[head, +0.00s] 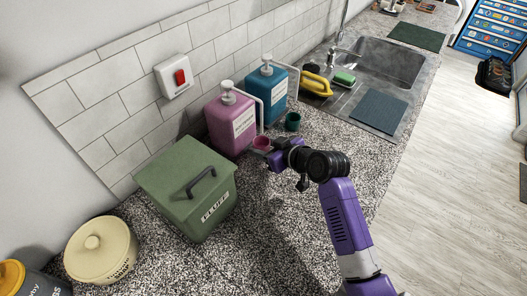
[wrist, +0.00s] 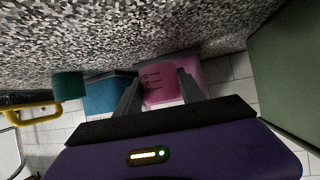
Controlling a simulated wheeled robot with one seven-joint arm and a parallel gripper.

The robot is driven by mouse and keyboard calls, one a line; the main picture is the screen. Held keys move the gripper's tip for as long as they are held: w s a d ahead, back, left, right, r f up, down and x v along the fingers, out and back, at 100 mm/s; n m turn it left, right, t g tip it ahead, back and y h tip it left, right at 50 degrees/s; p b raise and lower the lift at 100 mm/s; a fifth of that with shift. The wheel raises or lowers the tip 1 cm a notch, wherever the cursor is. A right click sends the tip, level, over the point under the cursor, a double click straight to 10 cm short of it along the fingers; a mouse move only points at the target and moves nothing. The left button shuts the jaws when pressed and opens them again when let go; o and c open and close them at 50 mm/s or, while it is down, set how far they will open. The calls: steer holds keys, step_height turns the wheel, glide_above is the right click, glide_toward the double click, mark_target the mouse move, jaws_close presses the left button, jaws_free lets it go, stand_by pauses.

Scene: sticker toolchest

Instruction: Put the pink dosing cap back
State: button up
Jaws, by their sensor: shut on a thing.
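The pink dosing cap (head: 261,143) is a small pink cup, held by my gripper (head: 270,150) just above the counter, in front of the pink bottle. In the wrist view the cap (wrist: 158,84) sits between the two grey fingers of my gripper (wrist: 157,88), with dark marks on its side. The pink bottle (head: 228,125) stands upright with a white pump top and a label; part of it shows behind the cap in the wrist view (wrist: 190,72). The cap hides part of the bottle there.
A teal bottle (head: 267,97) stands beside the pink one, with a dark green cap (head: 293,121) on the counter near it. A green lidded box (head: 188,185) stands close at left. The sink (head: 375,62) is farther back. Speckled counter (head: 285,215) is free in front.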

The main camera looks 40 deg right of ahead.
steer(key=shift+s+f, duration=0.1)
steer(key=shift+f, duration=1.45)
steer(key=shift+f, duration=0.15)
steer(key=o, duration=1.3)
steer(key=shift+r, duration=0.2)
